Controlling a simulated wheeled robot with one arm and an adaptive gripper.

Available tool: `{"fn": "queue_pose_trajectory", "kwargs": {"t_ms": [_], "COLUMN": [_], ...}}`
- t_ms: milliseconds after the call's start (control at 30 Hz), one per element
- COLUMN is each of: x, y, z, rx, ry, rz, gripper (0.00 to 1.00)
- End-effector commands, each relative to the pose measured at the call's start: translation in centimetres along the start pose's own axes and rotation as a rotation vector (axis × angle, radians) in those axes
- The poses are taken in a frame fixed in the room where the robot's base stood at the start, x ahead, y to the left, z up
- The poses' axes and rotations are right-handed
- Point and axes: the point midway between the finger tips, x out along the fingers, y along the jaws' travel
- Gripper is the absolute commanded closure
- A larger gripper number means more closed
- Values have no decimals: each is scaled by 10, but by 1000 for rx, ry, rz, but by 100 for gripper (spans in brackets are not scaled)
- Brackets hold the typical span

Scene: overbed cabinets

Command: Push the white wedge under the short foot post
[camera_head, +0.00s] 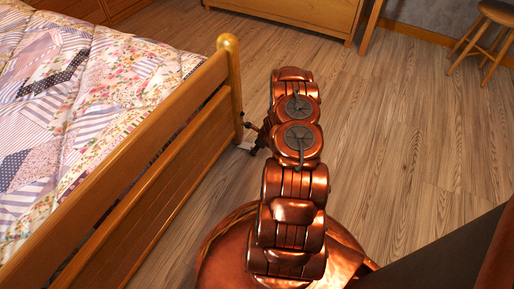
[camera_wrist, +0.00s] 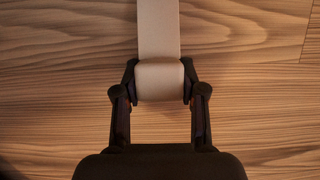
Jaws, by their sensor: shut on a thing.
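The white wedge (camera_wrist: 159,35) is cream-white in the wrist view, with its near end between my fingers and its length running up out of the frame. My gripper (camera_wrist: 160,75) is shut on that near end, one dark finger on each side. In the head view a small part of the wedge (camera_head: 246,146) shows on the floor by the bottom of the bed's foot post (camera_head: 234,95), and my gripper (camera_head: 256,140) is just to its right. The post's underside is hidden, so I cannot tell whether the wedge's tip is under it.
The bed's wooden footboard (camera_head: 150,165) runs down and left from the post, with a patchwork quilt (camera_head: 75,90) behind it. A wooden cabinet (camera_head: 290,12) stands at the back and a stool (camera_head: 490,35) at the upper right. The plank floor (camera_head: 400,130) on the right is clear.

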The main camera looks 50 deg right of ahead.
Motion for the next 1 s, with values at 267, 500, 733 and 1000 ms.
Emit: {"fn": "queue_pose_trajectory", "kwargs": {"t_ms": [267, 500, 733, 1000], "x": [1, 2, 2, 2], "y": [0, 0, 0, 0], "z": [2, 4, 5, 6], "rx": [-1, -1, -2, -3], "ry": [-1, -2, -2, -3], "rz": [0, -1, -2, -2], "gripper": [100, 51, 30, 30]}}
